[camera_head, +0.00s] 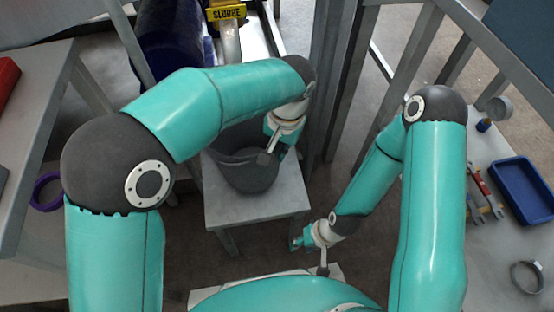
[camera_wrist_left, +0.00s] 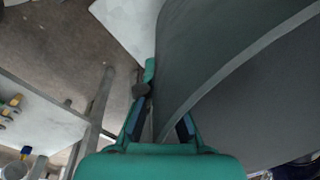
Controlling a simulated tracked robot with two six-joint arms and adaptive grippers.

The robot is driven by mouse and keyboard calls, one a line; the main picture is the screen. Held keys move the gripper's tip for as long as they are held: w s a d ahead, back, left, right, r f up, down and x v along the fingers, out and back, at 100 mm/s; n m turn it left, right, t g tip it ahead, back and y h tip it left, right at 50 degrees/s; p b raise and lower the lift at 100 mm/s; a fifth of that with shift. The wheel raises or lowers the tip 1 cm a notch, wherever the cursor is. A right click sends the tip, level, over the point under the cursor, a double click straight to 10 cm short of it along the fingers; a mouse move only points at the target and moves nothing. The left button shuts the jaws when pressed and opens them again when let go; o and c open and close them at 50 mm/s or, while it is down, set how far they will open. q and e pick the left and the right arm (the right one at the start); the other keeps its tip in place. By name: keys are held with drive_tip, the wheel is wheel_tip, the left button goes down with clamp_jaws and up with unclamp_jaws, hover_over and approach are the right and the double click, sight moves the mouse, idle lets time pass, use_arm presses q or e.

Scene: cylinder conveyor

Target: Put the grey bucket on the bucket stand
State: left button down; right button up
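The grey bucket (camera_head: 247,178) stands upright on a small grey table that looks like the bucket stand (camera_head: 256,208). My left gripper (camera_head: 273,150) is at the bucket's right rim, pointing down. In the left wrist view, the bucket (camera_wrist_left: 235,50) fills the right side. Its rim passes between the fingers of my left gripper (camera_wrist_left: 163,122), which stand apart with a visible gap. The tip of the right-hand finger is partly hidden. My right gripper (camera_head: 306,241) is low, right of the stand, away from the bucket; its fingers are too small to read.
A pipe with a yellow "SLUDGE" sign (camera_head: 227,13) is behind the bucket, beside a dark blue cylinder (camera_head: 172,45). Grey metal posts rise close to the stand's right. A side table at right holds a blue tray (camera_head: 522,190), tools and a metal ring (camera_head: 526,277).

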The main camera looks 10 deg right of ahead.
use_arm(q)
wheel_tip(320, 180, down, 3)
drive_tip(key=shift+f+b, duration=0.2)
drive_tip(key=shift+b, duration=0.25)
drive_tip(key=c, duration=1.3)
unclamp_jaws()
drive_tip(key=r+p, duration=0.3)
drive_tip(key=r, duration=0.1)
drive_tip(key=r+p, duration=0.4)
drive_tip(key=d+r+p, duration=0.1)
drive_tip(key=r+p, duration=0.2)
drive_tip(key=r, duration=0.1)
drive_tip(key=shift+s, duration=0.4)
